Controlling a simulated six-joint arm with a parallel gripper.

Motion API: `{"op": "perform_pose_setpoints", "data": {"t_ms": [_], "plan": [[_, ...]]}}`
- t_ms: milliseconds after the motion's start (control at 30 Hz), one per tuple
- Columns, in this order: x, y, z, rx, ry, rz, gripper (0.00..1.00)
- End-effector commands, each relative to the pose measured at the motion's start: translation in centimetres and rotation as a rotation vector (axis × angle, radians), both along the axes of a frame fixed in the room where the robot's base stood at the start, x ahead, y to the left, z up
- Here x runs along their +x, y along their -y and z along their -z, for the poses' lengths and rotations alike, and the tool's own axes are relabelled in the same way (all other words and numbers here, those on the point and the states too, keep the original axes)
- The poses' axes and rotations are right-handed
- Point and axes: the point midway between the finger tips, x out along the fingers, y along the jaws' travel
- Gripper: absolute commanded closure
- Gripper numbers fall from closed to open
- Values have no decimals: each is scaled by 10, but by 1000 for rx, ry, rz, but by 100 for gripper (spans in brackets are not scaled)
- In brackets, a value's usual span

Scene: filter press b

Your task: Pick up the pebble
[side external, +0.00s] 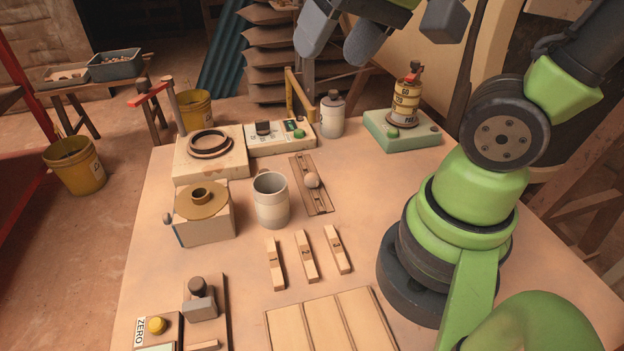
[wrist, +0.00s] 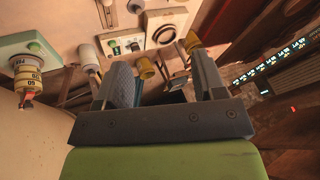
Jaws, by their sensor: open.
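The pebble (side external: 312,180) is a small, round, pinkish-tan ball. In the side external view it sits on a narrow brown wooden board (side external: 322,203) near the middle of the table, just right of a pale ceramic cup (side external: 270,200). My gripper (side external: 338,40) is at the top of that view, high above the back of the table and well apart from the pebble. In the wrist view my gripper (wrist: 165,85) shows two grey fingers spread apart with nothing between them. I cannot make out the pebble for certain in the wrist view.
Three numbered wooden blocks (side external: 306,257) lie in front of the cup. A block with a brass ring (side external: 202,200) stands left of it. The table right of the board is clear.

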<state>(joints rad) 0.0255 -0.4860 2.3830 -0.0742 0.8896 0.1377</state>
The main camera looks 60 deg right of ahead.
Motion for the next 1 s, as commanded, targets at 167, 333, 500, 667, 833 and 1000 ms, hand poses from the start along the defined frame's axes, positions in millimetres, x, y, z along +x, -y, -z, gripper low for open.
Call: {"op": "perform_pose_setpoints", "data": {"t_ms": [167,333,500,667,833,1000], "plan": [[44,19,30,-16,-188,144,36],[79,39,73,-42,-351,278,36],[102,59,129,-77,-496,398,36],[109,72,173,-106,-589,476,36],[110,78,196,-121,-631,513,36],[104,81,220,-123,-640,518,36]]}}
